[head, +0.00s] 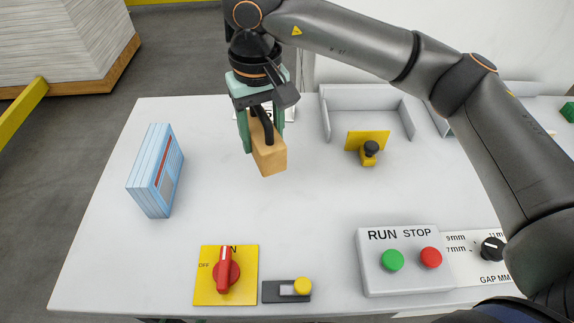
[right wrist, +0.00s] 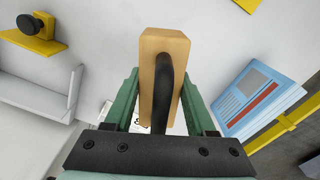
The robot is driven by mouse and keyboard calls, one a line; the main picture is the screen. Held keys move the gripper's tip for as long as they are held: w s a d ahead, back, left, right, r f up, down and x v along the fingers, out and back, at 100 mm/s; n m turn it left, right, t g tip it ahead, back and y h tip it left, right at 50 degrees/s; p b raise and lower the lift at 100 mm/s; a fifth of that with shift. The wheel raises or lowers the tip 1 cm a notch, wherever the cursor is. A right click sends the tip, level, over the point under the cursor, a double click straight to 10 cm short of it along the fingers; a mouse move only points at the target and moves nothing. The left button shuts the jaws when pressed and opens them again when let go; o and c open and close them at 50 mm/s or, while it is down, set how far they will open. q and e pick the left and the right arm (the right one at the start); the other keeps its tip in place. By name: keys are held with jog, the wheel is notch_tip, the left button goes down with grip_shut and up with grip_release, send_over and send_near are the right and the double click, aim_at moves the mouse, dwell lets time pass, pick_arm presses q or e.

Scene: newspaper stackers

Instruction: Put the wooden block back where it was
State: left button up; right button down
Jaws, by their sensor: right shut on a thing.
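The tan wooden block (head: 270,159) with a black handle hangs tilted below my right gripper (head: 263,128), over the back middle of the white table (head: 225,215). My right gripper is shut on it, with a green finger on each side. In the right wrist view the block (right wrist: 158,50) and its black handle (right wrist: 165,85) stand out between the green fingers (right wrist: 160,110). The block appears clear of the table, but the height of the gap is hard to tell. A white label with dark print is mostly hidden behind the gripper. My left gripper is not in view.
A blue-and-white stack (head: 155,170) stands at left. A yellow bracket with a black knob (head: 368,148) sits before a grey tray (head: 362,98). Along the front are a red switch (head: 226,272), a yellow slider (head: 302,287) and a RUN/STOP box (head: 405,275). The table's middle is clear.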

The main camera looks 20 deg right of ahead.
jog(key=d+f, duration=0.1)
jog(key=s+d+f, duration=0.1)
jog(key=f, duration=0.1)
jog(key=d+f, duration=0.1)
jog(key=shift+s+d+f, duration=0.1)
jog(key=shift+s+f, duration=0.2)
jog(key=shift+s, duration=0.05)
jog(key=shift+s+d+f, duration=0.1)
jog(key=shift+f, duration=0.9)
jog(key=shift+s+d+f, duration=0.1)
jog(key=shift+f, duration=0.85)
jog(key=shift+c, duration=1.1)
grip_release()
notch_tip(320, 180, up, 12)
jog(key=shift+r, duration=0.15)
